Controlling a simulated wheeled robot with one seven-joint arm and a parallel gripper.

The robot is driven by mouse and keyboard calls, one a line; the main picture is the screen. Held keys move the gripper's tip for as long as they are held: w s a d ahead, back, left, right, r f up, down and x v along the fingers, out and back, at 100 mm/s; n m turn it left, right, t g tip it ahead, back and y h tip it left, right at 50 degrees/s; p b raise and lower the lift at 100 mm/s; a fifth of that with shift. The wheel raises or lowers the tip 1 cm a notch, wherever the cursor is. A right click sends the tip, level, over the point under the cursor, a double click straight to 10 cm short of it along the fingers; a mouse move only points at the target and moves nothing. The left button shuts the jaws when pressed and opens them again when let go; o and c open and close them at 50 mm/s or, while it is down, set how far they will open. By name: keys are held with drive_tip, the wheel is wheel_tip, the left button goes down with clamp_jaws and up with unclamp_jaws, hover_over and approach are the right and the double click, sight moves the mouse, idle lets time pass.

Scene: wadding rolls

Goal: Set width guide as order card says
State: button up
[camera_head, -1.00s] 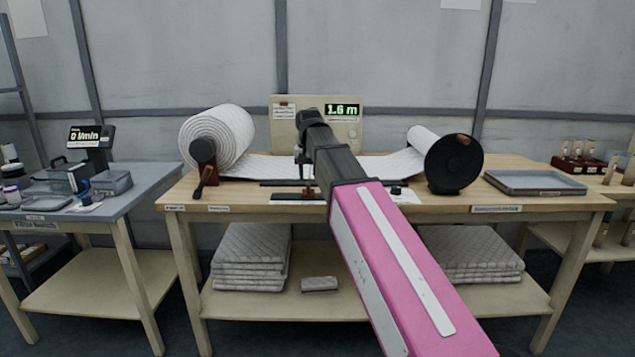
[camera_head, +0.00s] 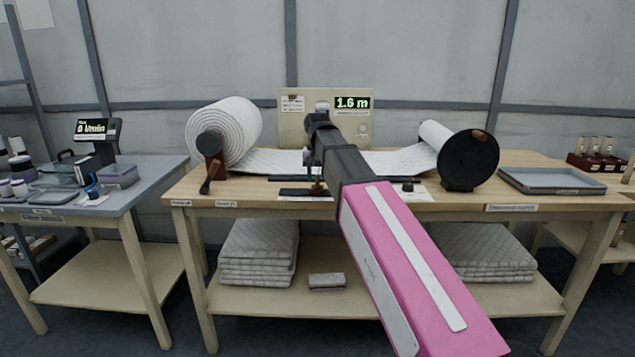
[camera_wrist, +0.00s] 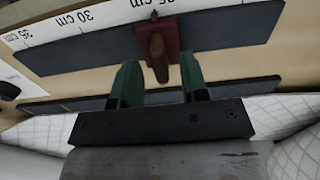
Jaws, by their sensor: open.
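The width guide is a red-brown slider (camera_wrist: 172,34) with a brown knob (camera_wrist: 157,58), mounted on a dark bar beside a white centimetre scale (camera_wrist: 60,27). In the wrist view it lies between the 30 cm mark and a partly cut-off mark to its right; the exact setting is unclear. My gripper (camera_wrist: 160,70) is open, its green fingers on either side of the knob's end, with gaps on both sides. In the head view my gripper (camera_head: 314,163) is above the guide, largely hidden by my arm. A small card (camera_head: 293,103) on the back panel is too small to read.
A wadding roll (camera_head: 233,128) stands left of the guide and a black-disc roll holder (camera_head: 468,160) right. Quilted sheet (camera_head: 265,160) runs between them behind the guide. A display (camera_head: 352,103) reads 1.6 m. A grey tray (camera_head: 552,181) lies at the table's right end.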

sight(289, 191)
drive_tip(key=shift+f, duration=1)
clamp_jaws()
drive_tip(key=a, duration=0.9)
drive_tip(key=shift+w+a, duration=0.2)
drive_tip(key=shift+a, duration=0.05)
unclamp_jaws()
wheel_tip(289, 191, up, 11)
